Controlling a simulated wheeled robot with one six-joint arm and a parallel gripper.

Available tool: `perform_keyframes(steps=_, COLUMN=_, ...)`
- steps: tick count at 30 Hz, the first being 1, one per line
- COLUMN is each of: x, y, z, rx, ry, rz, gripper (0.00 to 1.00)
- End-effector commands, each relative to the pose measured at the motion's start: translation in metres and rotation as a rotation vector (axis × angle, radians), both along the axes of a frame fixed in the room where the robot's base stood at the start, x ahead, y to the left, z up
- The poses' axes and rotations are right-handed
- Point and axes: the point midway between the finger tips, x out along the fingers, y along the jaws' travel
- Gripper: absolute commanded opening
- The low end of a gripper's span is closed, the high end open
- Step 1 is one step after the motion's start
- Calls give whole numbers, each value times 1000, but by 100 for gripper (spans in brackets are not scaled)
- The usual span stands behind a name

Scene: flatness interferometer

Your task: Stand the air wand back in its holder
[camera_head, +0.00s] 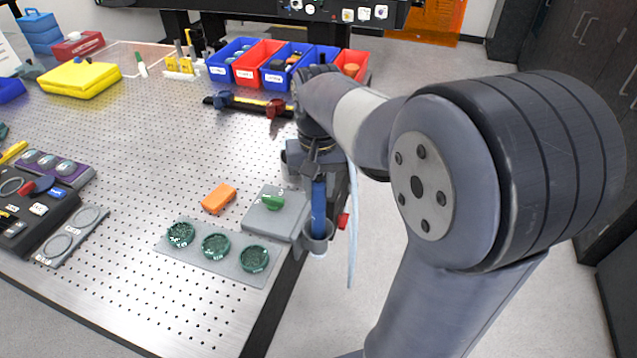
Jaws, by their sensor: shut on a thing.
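The air wand (319,205) is a blue upright stick near the right edge of the table. My gripper (318,172) is above it, with its dark fingers shut on the wand's upper end. The wand's lower end meets a grey round cup, the holder (317,241), at the table's edge. The wand's tip is hidden by the cup's rim, so I cannot tell how deep it sits. A pale hose (352,230) hangs down to the right of the wand.
A grey block with a green knob (273,202) stands just left of the holder. A plate with three green round pieces (215,246) and an orange block (219,198) lie nearby. Red and blue bins (258,63) stand at the back. The perforated table's middle is clear.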

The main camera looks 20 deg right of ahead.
Motion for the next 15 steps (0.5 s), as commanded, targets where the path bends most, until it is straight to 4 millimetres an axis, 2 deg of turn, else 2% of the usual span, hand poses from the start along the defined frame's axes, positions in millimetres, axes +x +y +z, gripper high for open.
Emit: perform_keyframes(steps=15, x=0, y=0, z=-5, rx=0, ry=0, rz=0, gripper=4)
